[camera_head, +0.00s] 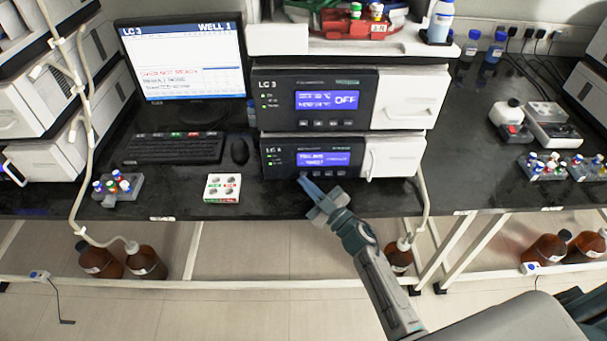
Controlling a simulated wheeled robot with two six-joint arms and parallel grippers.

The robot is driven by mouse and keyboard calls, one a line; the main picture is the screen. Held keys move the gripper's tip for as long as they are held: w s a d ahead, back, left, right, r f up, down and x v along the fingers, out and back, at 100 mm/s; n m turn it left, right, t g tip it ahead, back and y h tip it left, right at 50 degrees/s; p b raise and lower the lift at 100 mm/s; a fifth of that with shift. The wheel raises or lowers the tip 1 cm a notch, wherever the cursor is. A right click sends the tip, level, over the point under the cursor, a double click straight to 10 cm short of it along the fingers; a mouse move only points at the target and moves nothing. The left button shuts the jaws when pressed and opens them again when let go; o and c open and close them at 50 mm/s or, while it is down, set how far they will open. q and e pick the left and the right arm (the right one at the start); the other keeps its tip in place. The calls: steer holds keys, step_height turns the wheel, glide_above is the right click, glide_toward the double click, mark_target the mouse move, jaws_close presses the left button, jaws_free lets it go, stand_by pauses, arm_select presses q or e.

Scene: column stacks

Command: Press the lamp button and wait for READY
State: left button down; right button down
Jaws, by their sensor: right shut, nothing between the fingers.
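The upper LC 3 unit (282,95) has a blue screen (327,99) reading OFF in large letters and a row of small buttons below it. The lower unit (284,158), on the bench under it, has a lit blue screen (323,159) with small text and its own button row. My right gripper (306,183) is shut and empty, its blue fingertips at the lower unit's front bottom edge, by the left end of the button row. The fingertips hide part of that row; I cannot tell whether they touch a button. My left gripper is not in view.
The monitor (190,60) shows LC 3, WELL 1 and red text. A keyboard (173,149), mouse (240,151), vial rack (117,188) and white well block (222,188) lie left on the black bench (180,207). A tube hangs right of the lower unit.

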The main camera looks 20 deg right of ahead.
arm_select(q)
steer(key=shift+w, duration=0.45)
arm_select(e)
steer(key=shift+w+d, duration=0.1)
steer(key=shift+w, duration=0.25)
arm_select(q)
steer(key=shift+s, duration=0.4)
arm_select(e)
steer(key=shift+s, duration=0.1)
steer(key=shift+s+f, duration=0.1)
steer(key=shift+s, duration=0.2)
steer(key=shift+s+a+p, duration=0.2)
steer(key=shift+s+p, duration=0.15)
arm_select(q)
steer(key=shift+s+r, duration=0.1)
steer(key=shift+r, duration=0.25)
